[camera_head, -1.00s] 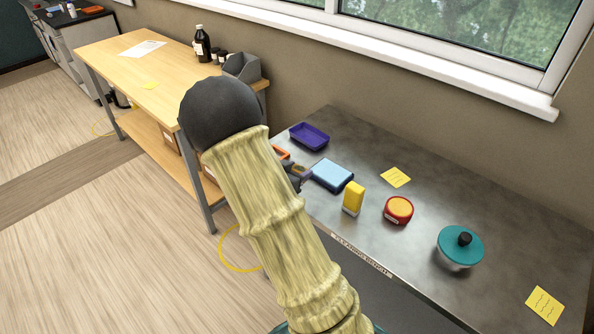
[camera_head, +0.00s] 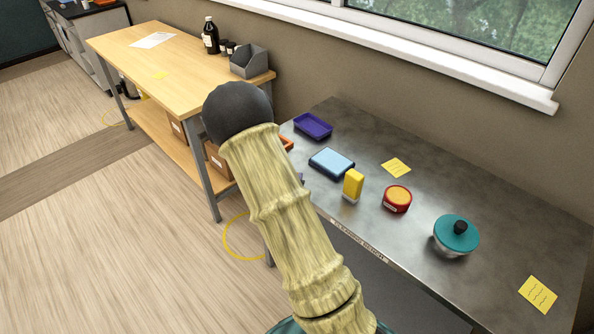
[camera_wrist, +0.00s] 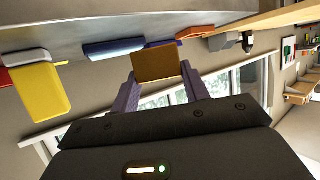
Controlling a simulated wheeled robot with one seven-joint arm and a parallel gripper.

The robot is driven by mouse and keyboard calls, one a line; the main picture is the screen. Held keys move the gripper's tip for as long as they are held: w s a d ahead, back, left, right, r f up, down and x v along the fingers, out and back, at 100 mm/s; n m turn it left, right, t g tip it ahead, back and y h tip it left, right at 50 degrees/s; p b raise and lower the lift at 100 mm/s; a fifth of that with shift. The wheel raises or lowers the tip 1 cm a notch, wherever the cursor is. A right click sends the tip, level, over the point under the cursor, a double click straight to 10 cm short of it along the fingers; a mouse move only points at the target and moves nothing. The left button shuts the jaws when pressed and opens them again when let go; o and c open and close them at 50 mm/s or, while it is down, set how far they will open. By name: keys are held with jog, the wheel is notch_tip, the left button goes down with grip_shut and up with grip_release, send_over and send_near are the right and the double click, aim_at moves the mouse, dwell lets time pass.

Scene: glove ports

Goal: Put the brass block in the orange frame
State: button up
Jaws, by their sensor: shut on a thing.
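In the wrist view my gripper (camera_wrist: 158,82) is shut on the brass block (camera_wrist: 155,65), which sits between the two purple-grey fingers. The orange frame (camera_wrist: 195,32) shows beyond the block, above and right of it in that view, apart from it. In the head view only a corner of the orange frame (camera_head: 287,142) shows at the bench's left end, beside my sleeved arm. The arm hides the rest of the frame, the block and nearly all of my gripper there.
On the metal bench (camera_head: 440,185) stand a purple tray (camera_head: 313,126), a blue box (camera_head: 331,162), a yellow block (camera_head: 353,184), a red round tin (camera_head: 397,199) and a teal-lidded pot (camera_head: 456,235). A wooden table (camera_head: 160,75) stands left; a window is behind the bench.

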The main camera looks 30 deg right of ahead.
jog(key=s+a+f+n+t+y, duration=0.2)
jog(key=a+f+n+y, duration=0.5)
jog(key=a+f, duration=0.5)
jog(key=shift+s+n+t+y, duration=0.3)
jog(key=shift+s+t+y, duration=0.1)
jog(key=shift+s+y, duration=0.25)
